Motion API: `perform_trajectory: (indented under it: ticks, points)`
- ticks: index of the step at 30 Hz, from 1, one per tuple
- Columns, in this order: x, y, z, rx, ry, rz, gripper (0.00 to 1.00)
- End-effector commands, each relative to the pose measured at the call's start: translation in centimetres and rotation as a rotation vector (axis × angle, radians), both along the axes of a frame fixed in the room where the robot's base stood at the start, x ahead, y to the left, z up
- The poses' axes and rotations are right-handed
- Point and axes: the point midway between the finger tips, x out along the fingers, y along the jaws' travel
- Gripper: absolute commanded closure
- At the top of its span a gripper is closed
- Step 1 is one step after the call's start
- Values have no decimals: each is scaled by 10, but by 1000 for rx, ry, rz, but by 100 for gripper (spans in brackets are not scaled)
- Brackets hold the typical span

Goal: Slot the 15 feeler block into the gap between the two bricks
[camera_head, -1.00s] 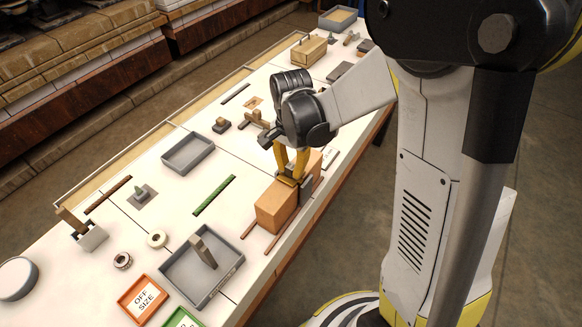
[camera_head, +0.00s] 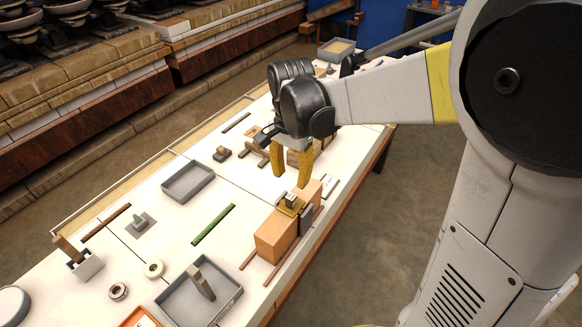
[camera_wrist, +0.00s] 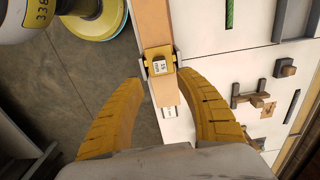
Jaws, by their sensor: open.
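The feeler block (camera_head: 291,203), yellow with a grey upright part on top, sits between the two bricks. In the wrist view its top (camera_wrist: 158,62) carries a white label that seems to read 15, with dark pieces at both sides. One orange-brown brick (camera_head: 272,238) stands on the near side of it and the other brick (camera_head: 314,190) on the far side. I cannot tell how deep the block sits in the gap. My gripper (camera_head: 290,178) is open and empty above the block and far brick. In the wrist view its yellow fingers (camera_wrist: 160,82) are spread on either side of the brick, apart from it.
A grey tray (camera_head: 227,302) holding a grey upright piece stands at the near end, with another grey tray (camera_head: 183,194) farther back. A green strip (camera_head: 213,224) lies left of the bricks. Small fixtures (camera_head: 221,154) stand behind. The table's right edge runs close beside the bricks.

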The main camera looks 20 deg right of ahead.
Motion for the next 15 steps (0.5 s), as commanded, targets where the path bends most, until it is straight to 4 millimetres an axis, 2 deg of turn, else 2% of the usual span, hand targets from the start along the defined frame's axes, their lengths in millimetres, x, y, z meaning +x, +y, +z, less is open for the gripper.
perform_trajectory:
  ticks: [3,6,15]
  points:
    - [0,0,18,0,0,0,58]
    - [0,0,26,0,0,0,58]
    - [0,0,29,0,0,0,58]
